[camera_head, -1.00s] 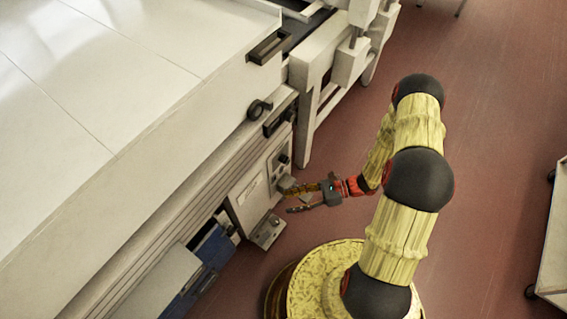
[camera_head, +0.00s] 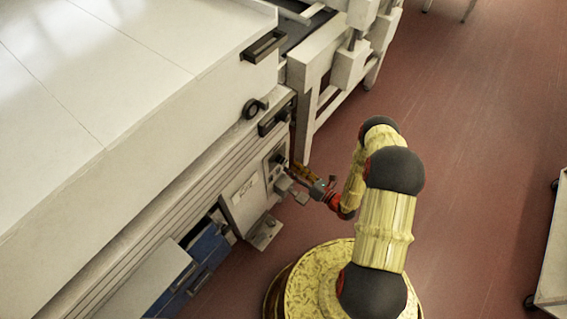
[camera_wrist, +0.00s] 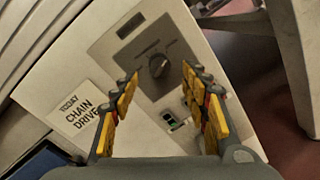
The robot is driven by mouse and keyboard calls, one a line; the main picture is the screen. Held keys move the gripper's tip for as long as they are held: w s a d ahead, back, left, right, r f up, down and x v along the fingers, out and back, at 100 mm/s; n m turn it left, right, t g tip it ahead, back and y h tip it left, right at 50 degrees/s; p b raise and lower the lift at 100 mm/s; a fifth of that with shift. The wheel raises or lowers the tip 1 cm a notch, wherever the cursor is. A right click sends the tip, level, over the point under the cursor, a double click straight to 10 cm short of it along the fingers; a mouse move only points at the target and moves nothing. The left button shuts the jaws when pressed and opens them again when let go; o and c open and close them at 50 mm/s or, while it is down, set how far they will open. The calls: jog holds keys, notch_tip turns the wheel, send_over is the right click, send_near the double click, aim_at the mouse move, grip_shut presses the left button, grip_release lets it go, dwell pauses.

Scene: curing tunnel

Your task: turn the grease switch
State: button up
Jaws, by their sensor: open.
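A dark rotary switch (camera_wrist: 158,66) sits on a grey plate on the pale control box. It shows in the wrist view between and beyond my fingertips. In the head view it is a small dark knob (camera_head: 279,159) on the box's side. My gripper (camera_wrist: 160,76) is open, with yellow-padded fingers on either side of the switch in the picture. No contact shows, and I cannot tell the remaining gap. In the head view my gripper (camera_head: 299,172) is close to the box front, beside the knob.
A label reading "TODAY CHAIN DRIVE" (camera_wrist: 82,113) is left of the plate. A small greenish part (camera_wrist: 172,121) is below the switch. A grey block (camera_head: 283,184) juts from the box. A blue drawer unit (camera_head: 205,254) is lower left.

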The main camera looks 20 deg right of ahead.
aim_at(281, 160)
jog(key=b+x, duration=0.1)
jog(key=x, duration=0.4)
jog(key=shift+w+a, duration=0.15)
jog(key=shift+w, duration=0.15)
jog(key=shift+c, duration=1.3)
jog(key=c, duration=0.9)
